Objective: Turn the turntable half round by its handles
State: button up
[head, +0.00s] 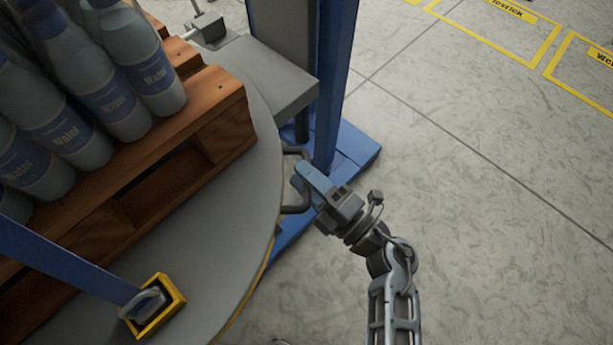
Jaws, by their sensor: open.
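The turntable (225,245) is a large round grey disc on the left, with a yellowish lower edge. A dark bar handle (297,209) sticks out from its right rim, beside the blue post. My gripper (300,172) is at this handle, with its fingers reaching up and left over the handle's outer side. The fingers look close to the bar, but I cannot tell whether they touch it. The jaws are open, and the gap between them is hidden from this angle. No other handle is clearly seen.
A wooden pallet (215,105) with several water bottles (150,75) stands on the turntable. A blue post (338,80) with a blue foot (357,150) rises close to my gripper. A yellow-framed box (155,308) sits at the lower left. The floor (480,220) on the right is clear.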

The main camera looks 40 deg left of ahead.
jog(key=shift+c, duration=0.4)
grip_shut()
jog(key=shift+d, duration=0.1)
